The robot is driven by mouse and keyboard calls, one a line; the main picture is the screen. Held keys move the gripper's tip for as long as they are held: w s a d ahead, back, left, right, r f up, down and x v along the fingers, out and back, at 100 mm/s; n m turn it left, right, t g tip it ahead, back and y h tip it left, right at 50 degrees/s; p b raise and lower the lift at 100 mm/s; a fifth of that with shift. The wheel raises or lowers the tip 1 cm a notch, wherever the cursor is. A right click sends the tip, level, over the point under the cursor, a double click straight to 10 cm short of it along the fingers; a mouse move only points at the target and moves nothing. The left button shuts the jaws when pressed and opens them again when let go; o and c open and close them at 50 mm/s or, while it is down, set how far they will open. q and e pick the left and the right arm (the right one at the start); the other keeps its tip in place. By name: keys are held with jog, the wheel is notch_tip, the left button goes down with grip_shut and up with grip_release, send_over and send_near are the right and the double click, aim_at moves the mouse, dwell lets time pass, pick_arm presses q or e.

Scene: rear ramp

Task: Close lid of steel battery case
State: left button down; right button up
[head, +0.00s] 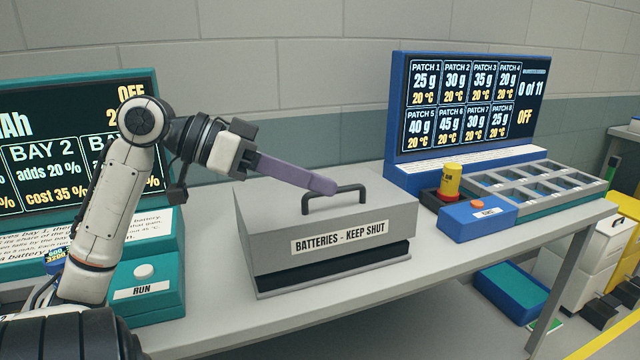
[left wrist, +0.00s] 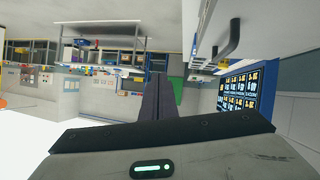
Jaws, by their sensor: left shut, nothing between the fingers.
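The steel battery case (head: 325,232) is a grey box on the bench, with a label reading "BATTERIES - KEEP SHUT" on its front. A dark band runs below the lid's front edge, above the base; I cannot tell if it is an open gap. A dark bar handle (head: 335,199) stands on the lid's top; it also shows in the left wrist view (left wrist: 230,40). My left gripper (head: 328,187) has its long purple fingers shut and empty, tips over the lid beside the handle; contact cannot be told. My right gripper is out of view.
A teal station with a RUN button (head: 144,271) stands left of the case. At right are a blue screen unit (head: 470,110), a yellow cylinder (head: 451,180), a blue button box (head: 478,219) and a compartment tray (head: 540,185). Bare bench lies before the case.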

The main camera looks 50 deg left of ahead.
pick_arm(q)
jog(key=s+a+t+p, duration=0.1)
jog(key=a, duration=0.1)
jog(key=s+a+f+t+y+p, duration=0.1)
jog(key=a, duration=0.2)
jog(key=s+a+t+y+p, duration=0.1)
jog(key=s+a, duration=0.1)
jog(key=shift+a+f, duration=0.3)
jog(key=shift+a, duration=0.1)
jog(key=shift+s+a+f, duration=0.1)
jog(key=shift+a+f, duration=0.05)
jog(key=shift+f, duration=0.05)
jog(key=shift+w+f, duration=0.2)
jog(key=b, duration=0.4)
send_over(321, 219)
notch_tip(321, 219, down, 2)
jog(key=shift+f, duration=0.25)
notch_tip(321, 219, down, 3)
jog(key=shift+s+r+b, duration=0.1)
jog(key=shift+r+b, duration=0.1)
jog(key=shift+b, duration=0.8)
jog(key=shift+f+b, duration=0.3)
jog(key=shift+b, duration=0.05)
jog(key=shift+f, duration=0.25)
